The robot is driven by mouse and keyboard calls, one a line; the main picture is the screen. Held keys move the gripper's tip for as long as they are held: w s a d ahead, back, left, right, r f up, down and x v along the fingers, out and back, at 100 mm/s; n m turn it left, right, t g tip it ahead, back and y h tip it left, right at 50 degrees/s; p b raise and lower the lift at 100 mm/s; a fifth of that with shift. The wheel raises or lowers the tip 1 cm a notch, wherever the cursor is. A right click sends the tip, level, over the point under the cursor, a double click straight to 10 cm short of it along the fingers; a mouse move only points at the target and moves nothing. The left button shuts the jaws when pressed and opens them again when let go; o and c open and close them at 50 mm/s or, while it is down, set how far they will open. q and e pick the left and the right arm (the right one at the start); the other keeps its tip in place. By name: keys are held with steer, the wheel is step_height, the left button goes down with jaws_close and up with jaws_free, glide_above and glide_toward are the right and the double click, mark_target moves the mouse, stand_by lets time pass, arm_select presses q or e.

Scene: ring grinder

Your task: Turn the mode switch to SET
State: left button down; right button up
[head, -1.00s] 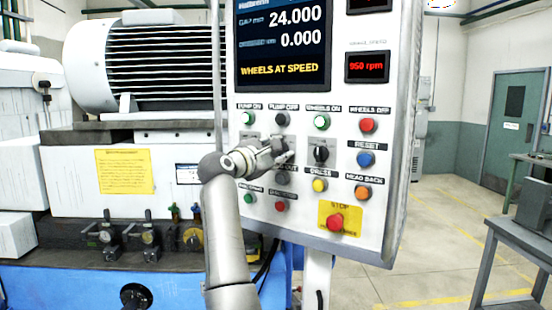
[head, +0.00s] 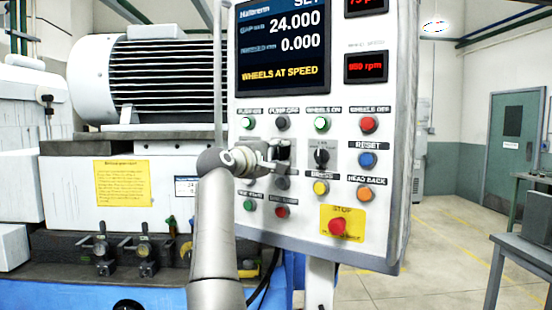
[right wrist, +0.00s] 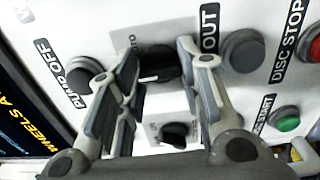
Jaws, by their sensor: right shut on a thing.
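The mode switch (head: 284,149) is a black knob on the white control panel, below the PUMP OFF button. My right gripper (head: 280,153) reaches it from the left and is shut on it. In the right wrist view my right gripper's fingers (right wrist: 163,85) stand on both sides of the black knob (right wrist: 158,64), whose short white mark points left in that picture. The fingers partly hide its plate lettering. The panel screen (head: 283,45) reads SET at its cut-off top right corner, and WHEELS AT SPEED below. My left gripper is not in view.
A second black knob (right wrist: 175,132) sits close beside the fingers. Another selector (head: 321,156) is right of the mode switch. Several coloured buttons surround them, with a red STOP button (head: 337,227) at lower right. Open floor lies right of the panel.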

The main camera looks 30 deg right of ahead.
steer(key=shift+r+m, duration=0.3)
steer(key=o, duration=1)
steer(key=shift+d+f, duration=0.2)
steer(key=shift+f, duration=0.05)
steer(key=shift+a, duration=0.1)
steer(key=shift+w, duration=0.1)
